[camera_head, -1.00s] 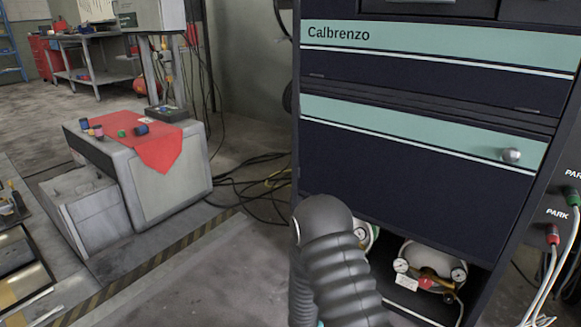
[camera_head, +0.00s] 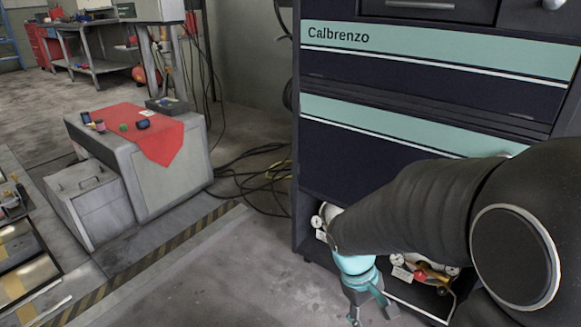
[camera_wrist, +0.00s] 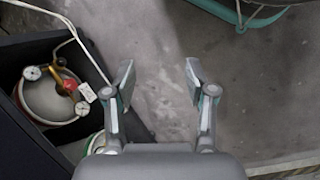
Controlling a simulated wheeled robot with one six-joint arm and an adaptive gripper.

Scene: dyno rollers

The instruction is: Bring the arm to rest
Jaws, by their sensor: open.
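My arm reaches in from the right in the head view, in front of the dark Calbrenzo cabinet (camera_head: 345,160). My gripper (camera_head: 368,312) hangs low at its end, near the cabinet's open lower bay. In the wrist view my gripper (camera_wrist: 160,90) is open, its two fingers spread wide over bare concrete floor (camera_wrist: 160,60). Nothing is between the fingers. My arm hides the right part of the cabinet in the head view.
A gas cylinder with gauges (camera_wrist: 50,95) sits in the cabinet's bay, left of the fingers in the wrist view. A grey block with a red cloth (camera_head: 160,145) stands at left. Cables (camera_head: 250,185) lie on the floor between. Striped floor edging (camera_head: 150,262) crosses the front.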

